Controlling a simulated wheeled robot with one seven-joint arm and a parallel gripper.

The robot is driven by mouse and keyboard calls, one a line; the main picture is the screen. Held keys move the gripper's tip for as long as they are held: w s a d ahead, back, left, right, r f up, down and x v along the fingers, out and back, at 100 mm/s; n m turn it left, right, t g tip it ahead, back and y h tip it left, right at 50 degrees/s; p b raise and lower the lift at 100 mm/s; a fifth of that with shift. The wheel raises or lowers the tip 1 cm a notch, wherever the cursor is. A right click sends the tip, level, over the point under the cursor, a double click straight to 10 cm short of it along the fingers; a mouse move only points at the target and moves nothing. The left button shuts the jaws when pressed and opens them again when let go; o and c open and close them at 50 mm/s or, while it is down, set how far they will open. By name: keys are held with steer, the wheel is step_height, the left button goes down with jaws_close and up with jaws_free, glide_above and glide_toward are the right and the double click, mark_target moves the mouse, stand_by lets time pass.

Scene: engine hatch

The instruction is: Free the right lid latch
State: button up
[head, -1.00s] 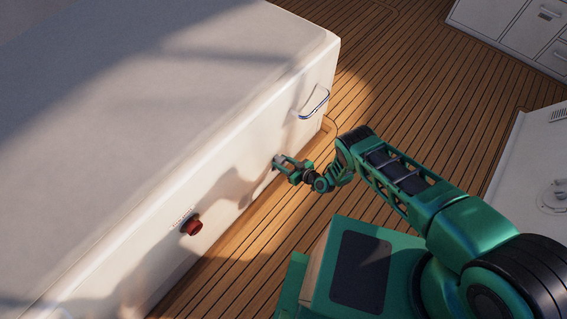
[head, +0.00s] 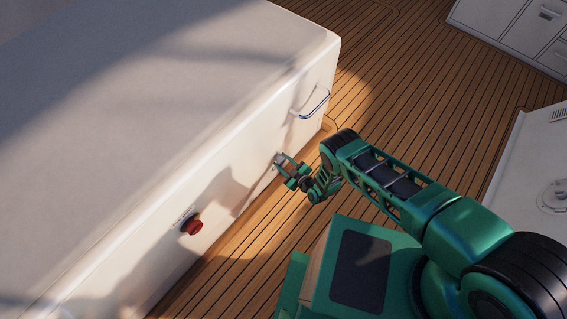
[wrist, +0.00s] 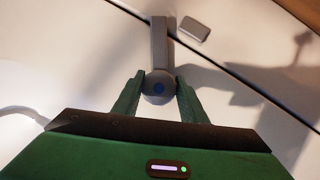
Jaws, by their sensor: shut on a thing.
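The right lid latch (wrist: 159,45) is a grey lever with a round knob (wrist: 158,88) marked by a blue dot. In the wrist view its bar runs up from the knob to the panel seam. A small grey block (wrist: 194,30) sits to the right of the bar, apart from it. My gripper (wrist: 157,90) is shut on the knob, one green finger on each side. In the head view my gripper (head: 281,163) is at the white box's front face, below the handle, and hides much of the latch.
A metal handle (head: 314,105) sticks out of the white box (head: 150,110) above and right of my gripper. A red knob (head: 194,227) sits further left on the same face. Open teak deck (head: 420,85) lies to the right, with white cabinets (head: 525,35) beyond.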

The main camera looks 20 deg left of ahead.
steer(key=shift+a+r+n+t, duration=0.15)
steer(key=shift+a+n+t, duration=0.1)
steer(key=shift+n+t, duration=0.35)
steer(key=shift+s+n, duration=0.1)
steer(key=shift+n, duration=0.3)
steer(key=o, duration=1)
steer(key=shift+o, duration=0.2)
steer(key=shift+d, duration=0.1)
steer(key=shift+d, duration=0.1)
steer(key=shift+s+d, duration=0.15)
steer(key=shift+d, duration=0.05)
steer(key=v, duration=1)
